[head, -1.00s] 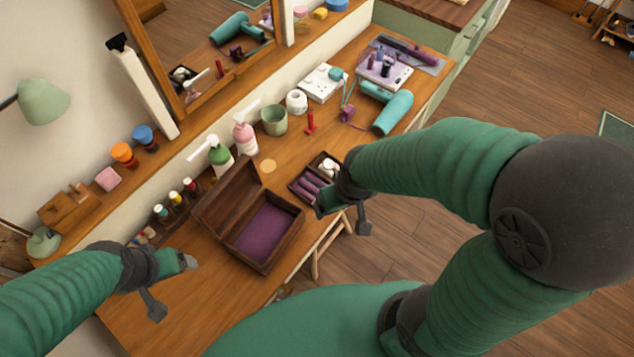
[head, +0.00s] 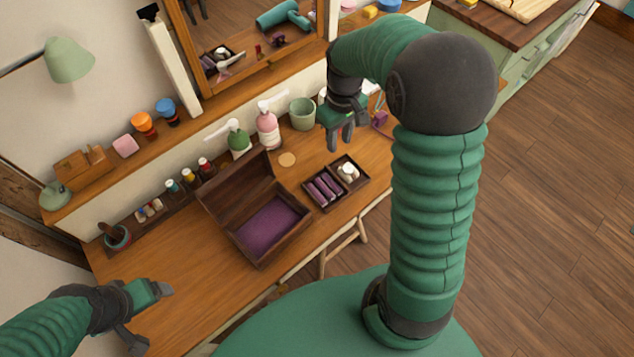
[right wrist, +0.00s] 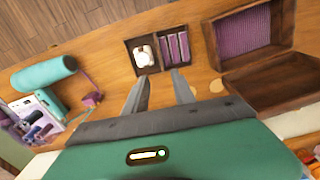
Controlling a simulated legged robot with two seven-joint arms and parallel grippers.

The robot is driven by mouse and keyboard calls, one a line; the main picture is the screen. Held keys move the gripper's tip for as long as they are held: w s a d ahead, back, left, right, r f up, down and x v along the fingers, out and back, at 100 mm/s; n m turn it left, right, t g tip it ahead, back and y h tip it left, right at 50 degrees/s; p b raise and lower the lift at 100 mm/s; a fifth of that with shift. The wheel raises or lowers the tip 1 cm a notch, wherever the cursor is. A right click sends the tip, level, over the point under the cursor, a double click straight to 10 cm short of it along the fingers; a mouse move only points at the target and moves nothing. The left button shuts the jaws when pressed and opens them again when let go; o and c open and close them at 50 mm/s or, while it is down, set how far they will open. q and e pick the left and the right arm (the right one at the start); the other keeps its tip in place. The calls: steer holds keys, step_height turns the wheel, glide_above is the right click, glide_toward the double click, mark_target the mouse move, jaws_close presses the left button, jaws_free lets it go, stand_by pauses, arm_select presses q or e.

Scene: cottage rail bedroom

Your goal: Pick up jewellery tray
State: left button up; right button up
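The jewellery tray (head: 335,184) is a small dark wooden tray on the desk, right of an open wooden box (head: 262,236) with purple lining. One compartment holds purple rolls and the other holds a pale item. The tray also shows in the right wrist view (right wrist: 158,66), just beyond the fingertips. My right gripper (head: 340,145) is above the desk behind the tray, fingers pointing down. In the right wrist view its two fingers (right wrist: 158,75) are apart with nothing between them.
A green pump bottle (head: 238,140), a pink pump bottle (head: 267,128) and a green cup (head: 302,113) stand behind the box. The desk's front left is mostly bare.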

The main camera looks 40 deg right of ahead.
mark_target(333, 181)
steer(key=f, duration=1)
steer(key=f+b, duration=0.1)
steer(key=f, duration=0.5)
steer(key=shift+w+a+f, duration=0.1)
steer(key=shift+w+a, duration=0.05)
steer(key=shift+a, duration=0.2)
steer(key=shift+s+a+f, duration=0.15)
steer(key=shift+s+a, duration=0.15)
steer(key=shift+a, duration=0.1)
steer(key=shift+d+f, duration=0.2)
steer(key=shift+d, duration=0.15)
jaws_close()
steer(key=shift+w+a+r, duration=0.1)
